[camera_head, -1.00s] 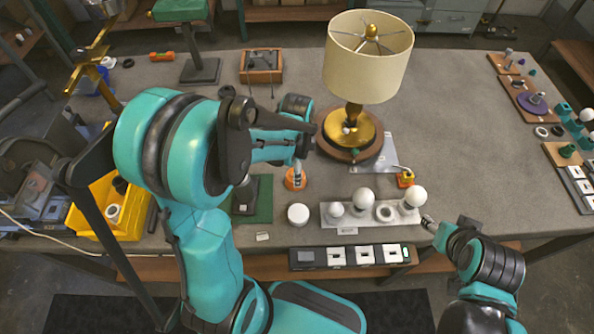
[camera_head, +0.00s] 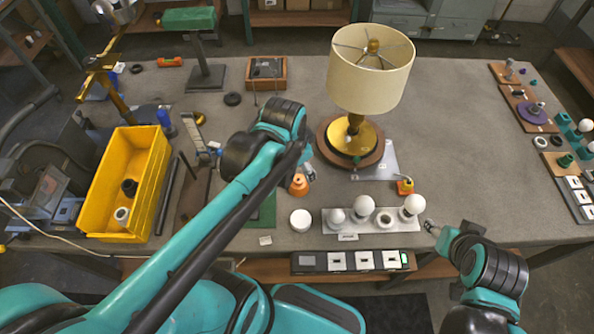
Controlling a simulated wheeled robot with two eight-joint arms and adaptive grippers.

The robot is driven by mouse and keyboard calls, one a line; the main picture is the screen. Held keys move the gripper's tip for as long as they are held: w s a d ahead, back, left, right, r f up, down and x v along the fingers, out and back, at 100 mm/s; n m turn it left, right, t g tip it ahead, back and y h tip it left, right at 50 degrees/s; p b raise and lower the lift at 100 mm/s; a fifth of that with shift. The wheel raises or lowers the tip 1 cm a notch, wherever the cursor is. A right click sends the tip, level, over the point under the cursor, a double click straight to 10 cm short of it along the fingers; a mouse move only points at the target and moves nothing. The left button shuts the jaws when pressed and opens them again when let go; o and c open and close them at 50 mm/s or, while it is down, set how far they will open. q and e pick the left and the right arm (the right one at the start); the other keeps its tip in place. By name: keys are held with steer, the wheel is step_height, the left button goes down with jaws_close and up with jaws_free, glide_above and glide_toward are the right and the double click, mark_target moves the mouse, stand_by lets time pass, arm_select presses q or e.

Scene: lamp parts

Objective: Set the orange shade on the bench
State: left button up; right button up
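The small orange shade (camera_head: 298,187) looks upright, with its wide end down, beside the green mat and behind the round white piece, in the middle front of the bench (camera_head: 460,140). My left gripper (camera_head: 309,173) is just right of and behind the shade's top. It is small and partly hidden by its own wrist, so I cannot tell whether its fingers touch the shade or are open. My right gripper (camera_head: 431,227) is at the front edge, right of the white bulbs, away from the shade. Its finger opening is too small to read.
A cream-shaded brass lamp (camera_head: 368,75) stands behind the shade. A white round piece (camera_head: 300,220) and a tray of bulbs (camera_head: 372,226) are in front. A yellow bin (camera_head: 126,180) sits at the left.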

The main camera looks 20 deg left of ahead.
arm_select(q)
steer(key=shift+s+d+r+n+t, duration=0.3)
steer(key=shift+s+n+t, duration=0.4)
steer(key=shift+n, duration=0.35)
steer(key=shift+s+d+r+n+t, duration=0.15)
steer(key=shift+s+r+n+t, duration=0.25)
steer(key=shift+s+n, duration=0.55)
steer(key=shift+s+d+r+n+t, duration=0.25)
steer(key=shift+s+n+t, duration=0.4)
steer(key=shift+n, duration=0.55)
